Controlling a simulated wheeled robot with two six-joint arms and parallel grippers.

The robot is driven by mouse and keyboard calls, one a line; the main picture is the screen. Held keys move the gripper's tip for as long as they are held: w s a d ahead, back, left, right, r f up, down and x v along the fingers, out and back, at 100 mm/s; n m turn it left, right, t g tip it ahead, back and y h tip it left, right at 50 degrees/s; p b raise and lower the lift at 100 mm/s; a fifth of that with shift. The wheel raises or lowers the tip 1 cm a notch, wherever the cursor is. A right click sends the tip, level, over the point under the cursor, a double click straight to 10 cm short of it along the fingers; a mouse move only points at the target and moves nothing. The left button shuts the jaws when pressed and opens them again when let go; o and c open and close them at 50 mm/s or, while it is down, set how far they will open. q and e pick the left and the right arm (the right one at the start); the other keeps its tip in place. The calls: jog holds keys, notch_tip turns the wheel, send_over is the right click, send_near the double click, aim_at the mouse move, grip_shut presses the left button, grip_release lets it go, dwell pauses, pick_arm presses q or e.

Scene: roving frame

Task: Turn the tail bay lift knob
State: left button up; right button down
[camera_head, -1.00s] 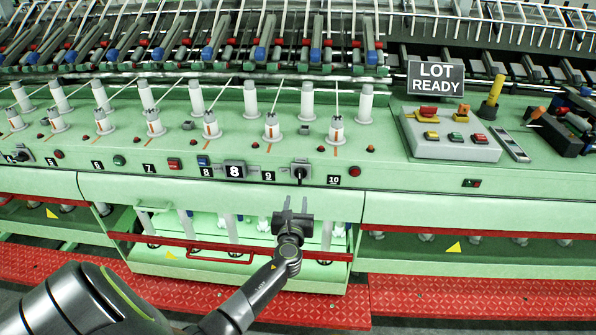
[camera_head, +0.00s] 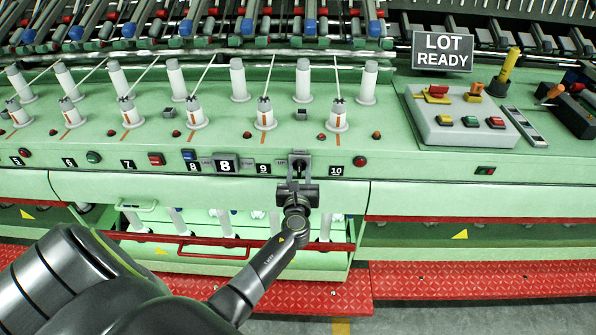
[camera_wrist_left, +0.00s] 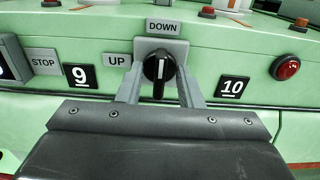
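The lift knob (camera_wrist_left: 158,66) is black with a white line that stands about vertical. It sits on a grey plate between the 9 and 10 labels, with an UP label (camera_wrist_left: 118,60) to its left and a DOWN label (camera_wrist_left: 163,26) above it. In the head view the knob (camera_head: 299,164) shows just above the fingertips. My left gripper (camera_head: 298,182) is open in front of the panel. In the left wrist view its two fingers (camera_wrist_left: 159,75) stand to the left and right of the knob, with gaps visible. My right gripper is not in view.
A red button (camera_wrist_left: 286,68) is right of the 10 label. A grey control box (camera_head: 462,128) and a LOT READY sign (camera_head: 442,51) stand on the machine top at right. Several white spindles stand above the panel. A red rail (camera_head: 212,252) runs below my gripper.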

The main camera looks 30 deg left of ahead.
pick_arm(q)
jog(key=shift+c, duration=0.5)
grip_shut()
